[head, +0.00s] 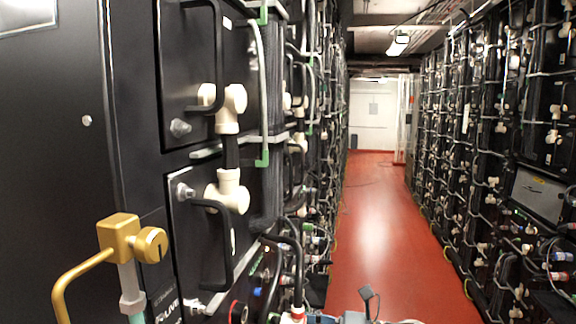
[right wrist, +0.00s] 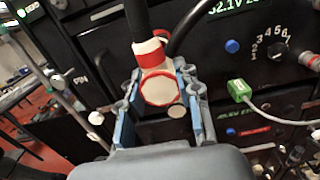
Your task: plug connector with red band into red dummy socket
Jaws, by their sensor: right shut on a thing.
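The connector with red band (right wrist: 152,52) is white with red rings and a thick black cable rising from its top. My right gripper (right wrist: 160,105) is shut on it, with blue-lined fingers on either side of the white body. In the head view the connector's white and red top (head: 293,316) shows at the bottom edge, beside what appears to be part of my right gripper (head: 322,319). A red-ringed round socket (head: 238,312) sits on the rack front to the left of the connector, apart from it and partly cut off. My left gripper is not in view.
A rack panel with a blue knob (right wrist: 232,46), a numbered dial (right wrist: 278,52) and a green plug (right wrist: 239,90) stands behind the connector. Black cabinets with handles and a brass fitting (head: 122,238) line the left. The red aisle floor (head: 372,230) is clear.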

